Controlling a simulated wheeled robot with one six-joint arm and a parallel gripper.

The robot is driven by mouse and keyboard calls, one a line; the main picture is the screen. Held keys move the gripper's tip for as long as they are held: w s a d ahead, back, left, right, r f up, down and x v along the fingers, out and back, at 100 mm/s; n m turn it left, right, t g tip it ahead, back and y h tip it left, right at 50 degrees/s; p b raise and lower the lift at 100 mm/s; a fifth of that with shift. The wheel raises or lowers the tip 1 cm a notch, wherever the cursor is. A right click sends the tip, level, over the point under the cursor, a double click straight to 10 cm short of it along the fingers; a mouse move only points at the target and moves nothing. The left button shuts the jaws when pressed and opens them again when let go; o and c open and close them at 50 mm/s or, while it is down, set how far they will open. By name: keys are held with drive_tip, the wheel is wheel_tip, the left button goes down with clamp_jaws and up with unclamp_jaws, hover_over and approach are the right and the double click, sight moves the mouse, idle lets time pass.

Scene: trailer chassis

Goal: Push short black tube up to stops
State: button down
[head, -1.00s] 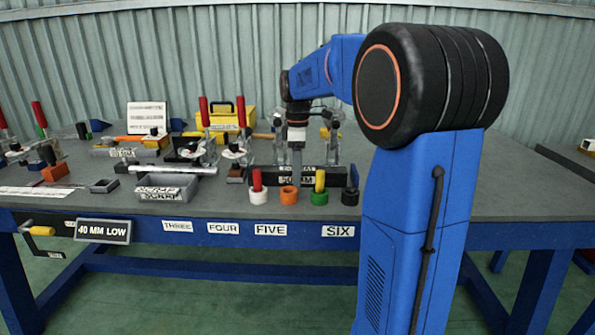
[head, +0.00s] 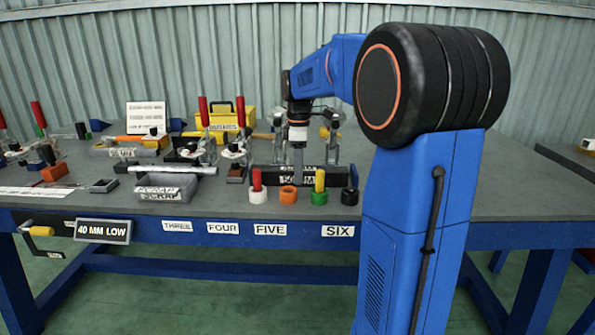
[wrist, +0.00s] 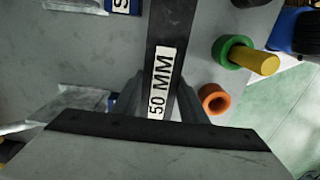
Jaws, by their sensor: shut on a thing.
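The short black tube (head: 325,182) lies on the bench below my gripper, with a white 50 MM label on it. It also shows in the wrist view (wrist: 166,30) as a dark bar running up the picture, with its label between my fingers. My gripper (head: 298,165) points down and is shut on the tube; its fingers (wrist: 158,100) stand on both sides of the bar. A second label shows just above the first in the head view. I cannot make out the stops or whether the tube touches them.
Toggle clamps (head: 333,135) stand close behind my gripper. White, orange (head: 288,193), green (head: 320,197) and black rings stand along the front edge. A grey scrap tray (head: 165,187) and red-handled clamps (head: 203,115) are to the left. The bench is clear further right, behind my arm.

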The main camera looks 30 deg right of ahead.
drive_tip(key=shift+s+d, duration=0.45)
drive_tip(key=shift+d, duration=0.25)
idle(0.3)
drive_tip(key=shift+w+d, duration=0.4)
drive_tip(key=shift+w, duration=0.2)
idle(0.5)
drive_tip(key=c, duration=1)
unclamp_jaws()
wheel_tip(320, 180, up, 18)
drive_tip(key=f, duration=0.1)
drive_tip(key=s+a+f+m+t, duration=0.2)
drive_tip(key=s+a+f+m, duration=0.45)
drive_tip(key=s+a, duration=0.7)
drive_tip(key=s+a+f+m+t, duration=0.1)
drive_tip(key=s+a+f+m, duration=0.1)
drive_tip(key=s+f, duration=0.6)
drive_tip(key=s+a+f+m+t, duration=0.1)
drive_tip(key=s+a+f+m, duration=0.1)
drive_tip(key=s+f, duration=0.7)
wheel_tip(320, 180, down, 2)
drive_tip(key=shift+a+m+t, duration=0.2)
drive_tip(key=shift+m+t, duration=0.15)
drive_tip(key=shift+t, duration=0.05)
